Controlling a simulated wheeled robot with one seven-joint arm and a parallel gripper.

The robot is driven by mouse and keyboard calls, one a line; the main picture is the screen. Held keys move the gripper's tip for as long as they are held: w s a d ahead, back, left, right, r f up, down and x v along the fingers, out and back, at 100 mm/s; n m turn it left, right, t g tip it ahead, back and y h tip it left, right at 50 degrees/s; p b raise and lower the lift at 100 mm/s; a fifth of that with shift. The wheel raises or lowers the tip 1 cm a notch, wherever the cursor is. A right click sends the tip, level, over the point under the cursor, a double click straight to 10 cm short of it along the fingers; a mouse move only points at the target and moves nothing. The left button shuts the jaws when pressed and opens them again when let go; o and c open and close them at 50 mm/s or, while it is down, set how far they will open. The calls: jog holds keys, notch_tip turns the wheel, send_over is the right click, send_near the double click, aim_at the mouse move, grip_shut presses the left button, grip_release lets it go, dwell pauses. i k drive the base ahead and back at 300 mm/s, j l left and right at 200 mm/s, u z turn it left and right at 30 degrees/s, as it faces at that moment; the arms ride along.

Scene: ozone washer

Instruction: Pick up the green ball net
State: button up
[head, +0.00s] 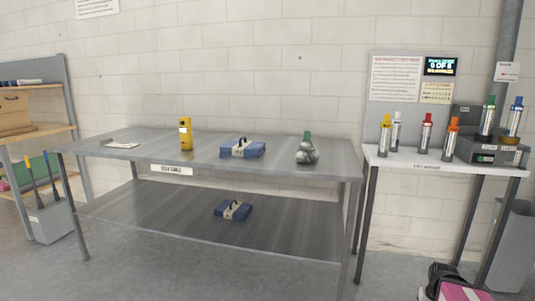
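The green ball net (307,151) sits on the top of the grey metal table, near its right end. It has a green upper part over a bulging, grey, netted-looking lower part. It stands apart from the blue case to its left. My gripper is not in view.
The metal table (285,172) also holds a yellow device (185,134), a blue case (242,148) and papers (121,145). Another blue case (233,210) lies on its lower shelf. A white table (440,166) with several coloured-top cylinders stands right. A black-and-pink item (460,291) is at bottom right.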

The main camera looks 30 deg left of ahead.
aim_at(305, 150)
jog(key=u, duration=1.1)
jog(key=i+l, duration=0.1)
jog(key=l, duration=0.75)
